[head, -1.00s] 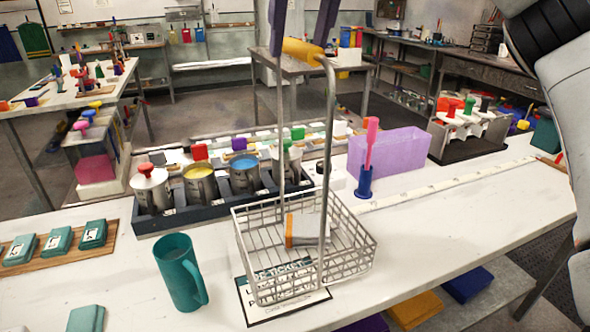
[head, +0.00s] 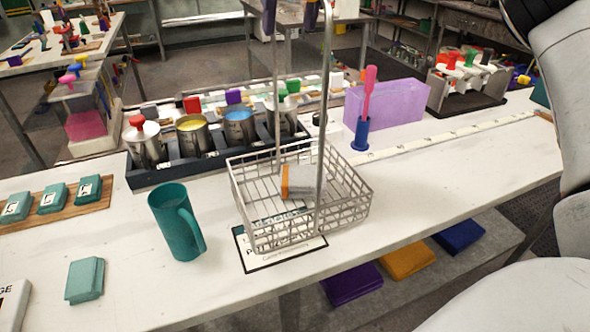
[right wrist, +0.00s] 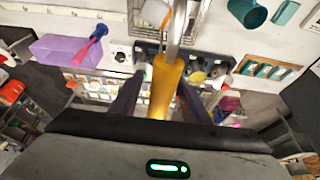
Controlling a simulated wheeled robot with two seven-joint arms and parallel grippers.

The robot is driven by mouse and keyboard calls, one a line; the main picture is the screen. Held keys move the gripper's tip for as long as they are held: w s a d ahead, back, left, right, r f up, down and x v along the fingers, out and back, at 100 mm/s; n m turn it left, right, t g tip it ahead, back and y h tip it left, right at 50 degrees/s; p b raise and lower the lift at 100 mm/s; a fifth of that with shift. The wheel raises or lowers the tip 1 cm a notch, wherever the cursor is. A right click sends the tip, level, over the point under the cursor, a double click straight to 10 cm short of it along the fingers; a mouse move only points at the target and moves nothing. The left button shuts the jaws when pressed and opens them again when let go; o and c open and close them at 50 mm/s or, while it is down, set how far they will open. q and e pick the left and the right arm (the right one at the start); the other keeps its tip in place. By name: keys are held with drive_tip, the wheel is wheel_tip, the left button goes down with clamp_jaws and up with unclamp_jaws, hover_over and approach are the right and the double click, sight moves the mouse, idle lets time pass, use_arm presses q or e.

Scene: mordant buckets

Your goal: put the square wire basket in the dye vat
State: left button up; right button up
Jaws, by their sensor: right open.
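The square wire basket (head: 342,213) stands upright on a printed card on the white table in the head view. Its tall wire handle rises out of the top of the picture. A grey block with an orange band (head: 301,181) lies inside it. My right gripper (head: 290,22) shows only as purple fingers at the top edge. In the right wrist view its open fingers stand on either side of the handle's yellow grip (right wrist: 166,88); contact cannot be told. A translucent purple tub (head: 398,103), apparently the dye vat, stands behind and right of the basket. My left gripper is not in view.
A teal mug (head: 175,222) stands left of the basket. Behind is a dark rack (head: 190,172) of metal pots. A pink-handled tool in a blue holder (head: 362,130) stands in front of the purple tub. A measuring strip (head: 440,137) crosses the table; its right front is clear.

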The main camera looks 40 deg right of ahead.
drive_tip(key=shift+f, duration=0.25)
drive_tip(key=shift+c, duration=0.4)
clamp_jaws()
drive_tip(key=shift+r, duration=0.1)
idle(1.1)
